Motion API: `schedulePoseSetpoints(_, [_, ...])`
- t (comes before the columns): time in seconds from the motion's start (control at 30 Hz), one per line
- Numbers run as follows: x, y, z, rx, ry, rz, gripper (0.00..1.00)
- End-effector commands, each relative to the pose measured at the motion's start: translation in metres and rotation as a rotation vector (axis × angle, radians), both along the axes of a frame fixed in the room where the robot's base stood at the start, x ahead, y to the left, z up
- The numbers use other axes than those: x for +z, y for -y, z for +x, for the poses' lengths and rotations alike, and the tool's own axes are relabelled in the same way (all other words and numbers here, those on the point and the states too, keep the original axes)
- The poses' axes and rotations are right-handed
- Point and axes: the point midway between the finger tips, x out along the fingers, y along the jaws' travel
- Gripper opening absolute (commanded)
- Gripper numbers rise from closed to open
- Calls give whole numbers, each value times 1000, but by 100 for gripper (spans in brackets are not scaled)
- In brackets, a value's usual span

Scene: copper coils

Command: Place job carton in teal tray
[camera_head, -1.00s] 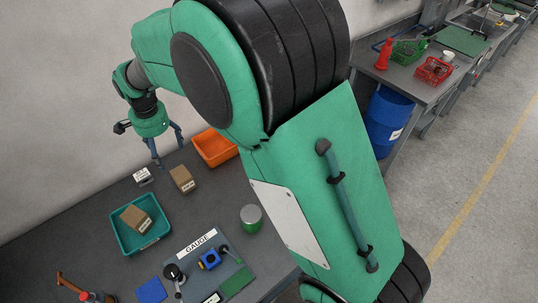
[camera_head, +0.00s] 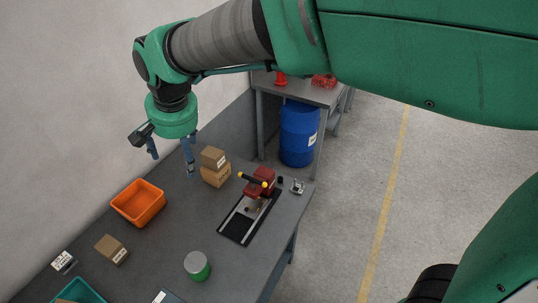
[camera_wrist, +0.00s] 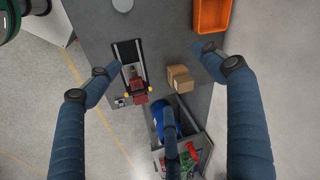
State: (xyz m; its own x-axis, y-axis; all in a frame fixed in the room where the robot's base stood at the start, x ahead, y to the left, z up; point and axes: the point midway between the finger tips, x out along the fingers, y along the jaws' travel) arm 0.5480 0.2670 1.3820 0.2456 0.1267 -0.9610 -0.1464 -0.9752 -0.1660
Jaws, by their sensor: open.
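The teal tray (camera_head: 80,290) shows only partly at the bottom left of the head view, with a sliver of brown carton inside it. One brown carton (camera_head: 112,249) lies on the bench near the tray. Two more brown cartons (camera_head: 214,168) stand stacked at the back of the bench, and they also show in the wrist view (camera_wrist: 180,78). I cannot tell which is the job carton. My gripper (camera_head: 171,163) is open and empty, pointing down above the bench, left of the stacked pair. Its blue fingers (camera_wrist: 158,80) are spread in the wrist view.
An orange bin (camera_head: 138,203) stands between the single carton and the stack. A red vise-like device (camera_head: 262,182) sits right of the stack. A green-banded can (camera_head: 197,266) stands in front. A blue drum (camera_head: 299,133) is beyond the bench.

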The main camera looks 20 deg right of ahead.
Motion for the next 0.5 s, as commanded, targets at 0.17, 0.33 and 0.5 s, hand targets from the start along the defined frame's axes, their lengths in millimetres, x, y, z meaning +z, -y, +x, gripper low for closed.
schedulePoseSetpoints(0.17, [18, 57, -24, 15, 42, -10, 81])
schedulePoseSetpoints(0.33, [29, 105, -51, 34, 81, -26, 81])
schedulePoseSetpoints(0.5, [35, 148, -82, 52, 120, -48, 81])
